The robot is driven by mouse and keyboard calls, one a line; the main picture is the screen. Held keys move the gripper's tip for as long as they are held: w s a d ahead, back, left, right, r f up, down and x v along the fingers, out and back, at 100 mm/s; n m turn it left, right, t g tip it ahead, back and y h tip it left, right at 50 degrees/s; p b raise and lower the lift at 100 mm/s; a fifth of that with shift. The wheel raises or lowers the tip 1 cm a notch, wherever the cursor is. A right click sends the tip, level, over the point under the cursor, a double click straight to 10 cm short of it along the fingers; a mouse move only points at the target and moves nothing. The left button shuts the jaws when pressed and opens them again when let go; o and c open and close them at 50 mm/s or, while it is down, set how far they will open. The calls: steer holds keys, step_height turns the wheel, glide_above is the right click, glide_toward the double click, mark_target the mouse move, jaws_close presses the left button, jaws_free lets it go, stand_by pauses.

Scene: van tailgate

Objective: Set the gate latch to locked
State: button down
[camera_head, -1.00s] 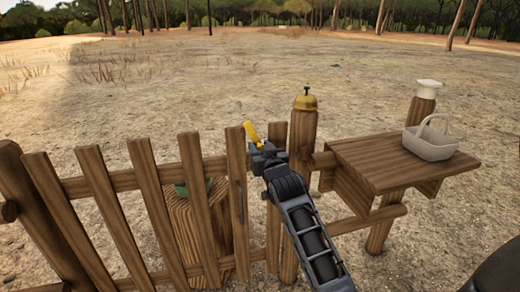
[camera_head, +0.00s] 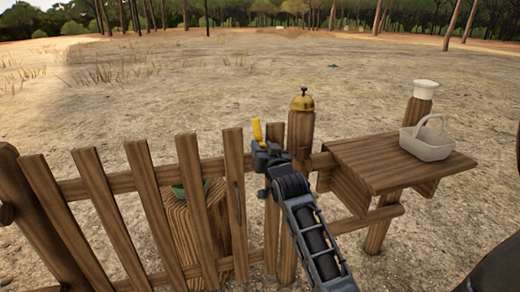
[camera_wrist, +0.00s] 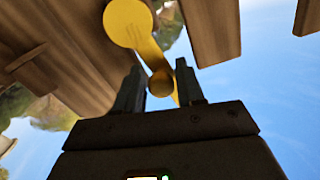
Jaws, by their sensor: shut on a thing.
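The yellow gate latch (camera_head: 257,131) stands nearly upright at the top of the wooden gate (camera_head: 190,200), close to the post with the bell. My gripper (camera_head: 264,150) is at the latch, and my arm hides the lower part of it. In the wrist view the latch (camera_wrist: 128,24) shows as a round yellow plate with an arm and a small knob (camera_wrist: 160,84). The knob end sits between the fingers of my gripper (camera_wrist: 160,88), which is shut on it.
A gold bell (camera_head: 302,101) tops the post right of the latch. A wooden shelf (camera_head: 385,165) holds a pale basket (camera_head: 427,140) further right. A wooden block (camera_head: 195,225) stands behind the gate. Open dry ground lies beyond.

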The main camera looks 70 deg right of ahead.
steer(key=s+d+m+p, duration=0.1)
steer(key=m, duration=0.3)
steer(key=s+d+f+m+p, duration=0.1)
steer(key=m, duration=0.4)
steer(key=s+d+m+p, duration=0.1)
steer(key=m, duration=0.3)
steer(key=shift+s+d+f+m, duration=0.2)
steer(key=shift+s+m, duration=0.1)
steer(key=shift+s, duration=0.05)
steer(key=shift+s+d+f+m, duration=0.15)
steer(key=shift+f+m, duration=0.4)
steer(key=shift+m, duration=0.6)
steer(key=shift+s+d+f+m, duration=0.15)
steer(key=shift+f+m, duration=0.4)
steer(key=shift+m, duration=0.65)
steer(key=shift+s+d+f+m, duration=0.15)
steer(key=shift+f+m, duration=0.4)
steer(key=shift+m, duration=0.6)
steer(key=shift+f, duration=0.1)
steer(key=shift+s, duration=0.1)
steer(key=c, duration=1)
jaws_free()
steer(key=shift+o, duration=0.3)
steer(key=shift+f, duration=0.2)
